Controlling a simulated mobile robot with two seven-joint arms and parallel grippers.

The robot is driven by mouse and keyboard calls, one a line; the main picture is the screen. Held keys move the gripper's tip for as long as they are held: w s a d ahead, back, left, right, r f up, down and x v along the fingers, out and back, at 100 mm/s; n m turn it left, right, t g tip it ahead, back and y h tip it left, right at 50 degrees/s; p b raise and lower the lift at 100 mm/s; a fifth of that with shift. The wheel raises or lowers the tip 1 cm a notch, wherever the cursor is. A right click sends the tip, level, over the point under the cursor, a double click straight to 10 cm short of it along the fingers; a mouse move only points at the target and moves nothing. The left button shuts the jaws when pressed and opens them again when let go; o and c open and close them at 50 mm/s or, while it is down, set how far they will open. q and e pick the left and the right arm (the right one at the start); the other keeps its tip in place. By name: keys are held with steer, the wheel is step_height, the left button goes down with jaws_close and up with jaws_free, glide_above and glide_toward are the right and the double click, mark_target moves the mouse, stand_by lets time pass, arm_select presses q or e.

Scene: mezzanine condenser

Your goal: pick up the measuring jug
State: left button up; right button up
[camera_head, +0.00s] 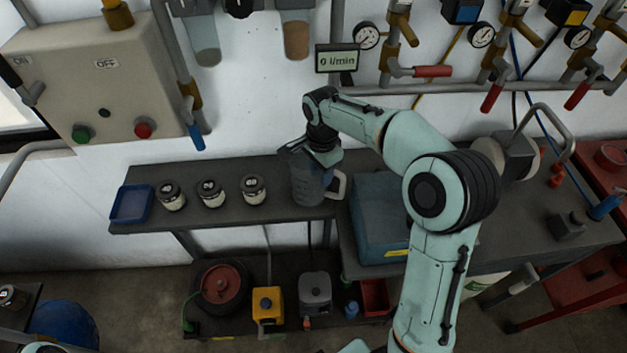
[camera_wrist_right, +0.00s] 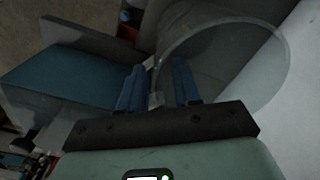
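The measuring jug (camera_head: 307,186) is a clear, bluish-grey vessel with a pale handle (camera_head: 339,184) on its right side. It stands upright on the dark bench, right of the jars. My right gripper (camera_head: 312,158) is at the top of the jug and hides part of its rim. In the right wrist view, the jug's round rim (camera_wrist_right: 284,70) shows beyond my blue fingers (camera_wrist_right: 157,82). The fingers are apart, with the near-left edge of the rim between them and a visible gap. My left gripper is not in view.
Several lidded jars (camera_head: 212,194) and a blue tray (camera_head: 131,204) stand left of the jug. A blue box (camera_head: 379,215) is close on its right. Pipes, valves and a flow display (camera_head: 337,59) are on the wall behind. The lower shelf holds several items.

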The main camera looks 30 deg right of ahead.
step_height(320, 180, down, 2)
steer(key=shift+c, duration=0.3)
jaws_close()
stand_by(1.3)
